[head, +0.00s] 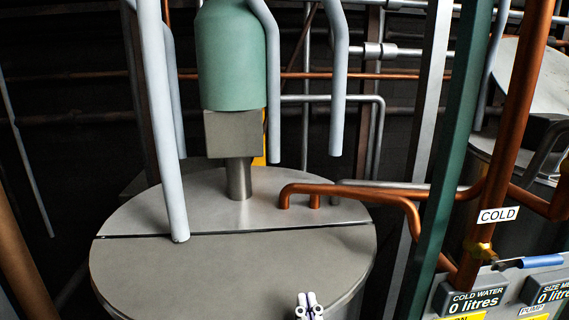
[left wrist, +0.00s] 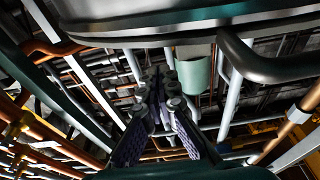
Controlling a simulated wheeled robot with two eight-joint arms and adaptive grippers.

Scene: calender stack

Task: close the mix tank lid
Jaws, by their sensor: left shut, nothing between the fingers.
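The mix tank's round grey top (head: 180,215) fills the lower middle of the head view. Its front half, the lid (head: 220,270), lies flat and level with the fixed rear half, with a thin dark seam between them. My left gripper (head: 309,302) shows only by its fingertips at the bottom edge, over the front right of the lid in the picture; whether it touches cannot be told. In the left wrist view the gripper (left wrist: 165,85) is shut and empty, below a large curved metal rim (left wrist: 190,32). My right gripper is not in view.
A green motor (head: 232,60) on a grey block stands on the rear half. Pale vertical pipes (head: 164,120) and a copper pipe (head: 350,191) crowd the tank. A green post (head: 455,150) and a cold water panel (head: 475,298) stand to the right.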

